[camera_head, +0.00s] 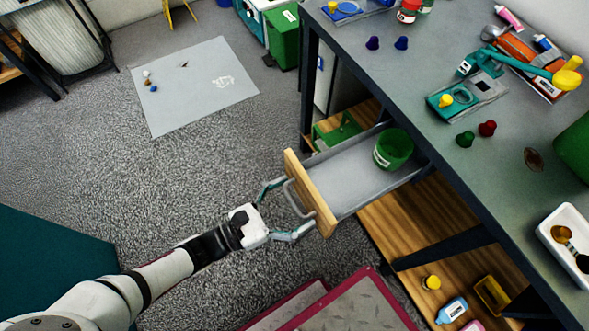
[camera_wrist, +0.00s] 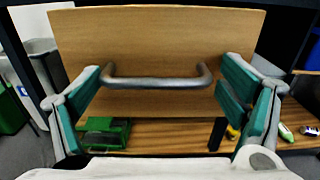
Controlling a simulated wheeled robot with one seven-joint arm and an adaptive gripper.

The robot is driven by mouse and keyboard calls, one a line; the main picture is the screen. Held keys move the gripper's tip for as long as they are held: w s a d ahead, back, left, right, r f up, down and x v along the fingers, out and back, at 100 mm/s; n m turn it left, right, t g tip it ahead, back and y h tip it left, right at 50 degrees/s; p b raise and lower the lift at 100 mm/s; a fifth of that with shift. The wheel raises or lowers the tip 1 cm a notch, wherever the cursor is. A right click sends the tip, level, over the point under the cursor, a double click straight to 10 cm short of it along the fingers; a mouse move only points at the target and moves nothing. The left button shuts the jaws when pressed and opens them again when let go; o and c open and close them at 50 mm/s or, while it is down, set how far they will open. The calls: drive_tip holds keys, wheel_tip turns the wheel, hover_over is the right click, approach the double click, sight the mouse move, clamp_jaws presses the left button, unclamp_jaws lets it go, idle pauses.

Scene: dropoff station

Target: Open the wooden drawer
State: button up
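The wooden drawer (camera_head: 310,193) is pulled out from under the grey table, and its grey inside shows. A green cup (camera_head: 393,149) stands in it towards the back. The drawer's wooden front also fills the upper part of the wrist view (camera_wrist: 160,45). A grey bar handle (camera_wrist: 157,81) is fixed across that front. My gripper (camera_head: 291,208) is at the handle with its fingers spread apart. In the wrist view its two teal fingers (camera_wrist: 160,92) stand on either side of the handle, near its ends. I cannot tell whether they touch it.
The table (camera_head: 440,65) holds tools, colored knobs and a white tray (camera_head: 570,240). A lower wooden shelf (camera_head: 425,225) carries bottles and a yellow bin (camera_head: 491,295). A dark red-edged platform (camera_head: 345,305) lies near the bottom. Open carpet (camera_head: 210,180) extends left of the drawer.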

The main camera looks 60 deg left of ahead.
drive_tip(key=s+a, duration=0.1)
drive_tip(key=s, duration=1.1)
drive_tip(key=shift+s, duration=0.1)
